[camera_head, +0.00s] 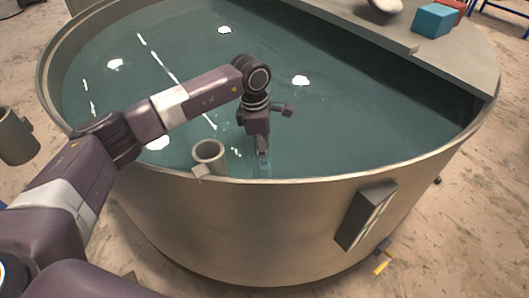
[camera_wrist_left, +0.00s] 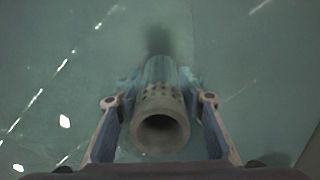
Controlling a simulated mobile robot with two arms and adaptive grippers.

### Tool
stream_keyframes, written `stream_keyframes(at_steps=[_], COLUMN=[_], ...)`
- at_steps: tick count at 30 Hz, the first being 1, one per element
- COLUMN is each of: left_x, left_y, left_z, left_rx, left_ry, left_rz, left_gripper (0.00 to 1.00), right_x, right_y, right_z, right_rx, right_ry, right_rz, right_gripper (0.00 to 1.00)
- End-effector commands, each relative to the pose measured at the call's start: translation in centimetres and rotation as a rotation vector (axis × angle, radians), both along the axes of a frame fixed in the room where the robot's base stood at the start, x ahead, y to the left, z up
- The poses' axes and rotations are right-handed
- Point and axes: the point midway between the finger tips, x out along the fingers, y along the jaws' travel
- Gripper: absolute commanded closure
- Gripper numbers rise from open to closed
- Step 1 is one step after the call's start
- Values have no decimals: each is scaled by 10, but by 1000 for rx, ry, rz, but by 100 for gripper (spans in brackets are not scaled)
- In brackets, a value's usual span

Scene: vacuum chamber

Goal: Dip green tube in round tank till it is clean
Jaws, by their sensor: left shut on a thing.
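The round tank (camera_head: 240,235) is a wide metal tub filled with teal water (camera_head: 350,120). My left arm reaches over its rim, and my left gripper (camera_head: 263,150) points down at the water near the front wall. In the left wrist view my left gripper (camera_wrist_left: 160,110) is shut on a tube (camera_wrist_left: 160,125), one finger on each side. The tube's near end is open, round and grey-beige, with rows of small holes behind it. Its far part looks teal and seems to be in the water. In the head view the tube is mostly hidden. My right gripper is not in view.
A grey cup-like holder (camera_head: 210,152) sits at the tank's front rim, left of my gripper. Another similar one (camera_head: 15,137) stands outside at left. A flat ledge (camera_head: 440,60) crosses the back right, with a teal block (camera_head: 435,20) on it. A box (camera_head: 366,215) is on the outer wall.

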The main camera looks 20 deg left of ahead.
Motion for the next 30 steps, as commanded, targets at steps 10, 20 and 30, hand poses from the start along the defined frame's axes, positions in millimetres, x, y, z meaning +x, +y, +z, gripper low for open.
stream_keyframes(at_steps=[10,20,30], left_x=[0,0,0], left_y=[0,0,0], left_z=[31,80,131], left_rx=[-1,0,1], left_ry=[-1,-1,-2], left_rz=[0,0,0], left_gripper=[87,87,87], right_x=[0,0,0], right_y=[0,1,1], right_z=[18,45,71], right_rx=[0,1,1], right_ry=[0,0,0], right_rz=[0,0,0], right_gripper=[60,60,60])
